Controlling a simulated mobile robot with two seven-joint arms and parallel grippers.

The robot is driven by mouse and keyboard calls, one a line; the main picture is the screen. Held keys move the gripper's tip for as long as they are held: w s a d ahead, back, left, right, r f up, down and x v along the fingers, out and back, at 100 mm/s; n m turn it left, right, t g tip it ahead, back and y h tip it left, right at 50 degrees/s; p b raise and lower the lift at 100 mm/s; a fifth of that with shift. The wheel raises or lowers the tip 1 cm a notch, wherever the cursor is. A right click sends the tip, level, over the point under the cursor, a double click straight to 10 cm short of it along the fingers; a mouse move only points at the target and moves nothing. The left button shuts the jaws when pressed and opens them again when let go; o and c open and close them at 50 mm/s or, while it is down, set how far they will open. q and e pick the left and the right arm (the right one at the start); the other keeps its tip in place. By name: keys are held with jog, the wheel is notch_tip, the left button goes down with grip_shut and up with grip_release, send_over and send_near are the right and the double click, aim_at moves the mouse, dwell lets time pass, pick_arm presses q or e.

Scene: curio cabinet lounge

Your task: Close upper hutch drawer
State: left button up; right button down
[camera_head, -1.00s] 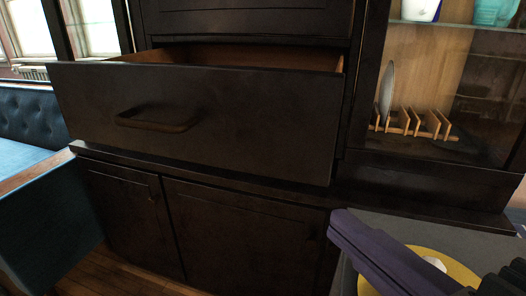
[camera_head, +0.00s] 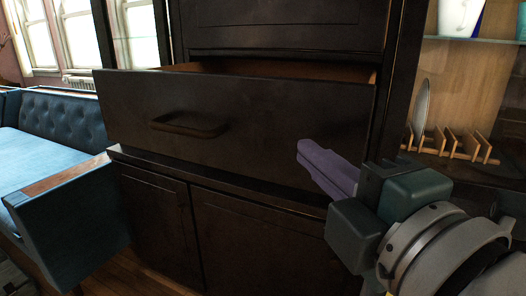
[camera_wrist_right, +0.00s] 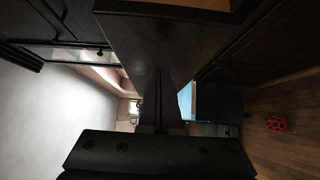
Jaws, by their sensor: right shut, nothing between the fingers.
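The upper hutch drawer (camera_head: 255,118) is dark wood and stands pulled out. A strip of its brown interior shows above the front. Its bar handle (camera_head: 188,125) is left of the front's middle. My right gripper (camera_head: 302,150) has its purple fingers shut and empty. The fingertips are in front of the lower right part of the drawer front; whether they touch it I cannot tell. In the right wrist view, the closed fingers (camera_wrist_right: 160,75) point at the dark drawer front (camera_wrist_right: 165,40). My left gripper is in neither view.
Closed cabinet doors (camera_head: 245,240) are below the drawer. To the right, a glass-fronted section holds a wooden plate rack (camera_head: 452,143) with a plate. A blue tufted bench (camera_head: 65,120) and a blue-sided piece with a wooden edge (camera_head: 75,215) stand left. A red object (camera_wrist_right: 276,123) lies on the wooden floor.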

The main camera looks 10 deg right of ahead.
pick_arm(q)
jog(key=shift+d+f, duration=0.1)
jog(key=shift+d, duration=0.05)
pick_arm(e)
jog(key=shift+w+d, duration=0.65)
jog(key=shift+w, duration=0.15)
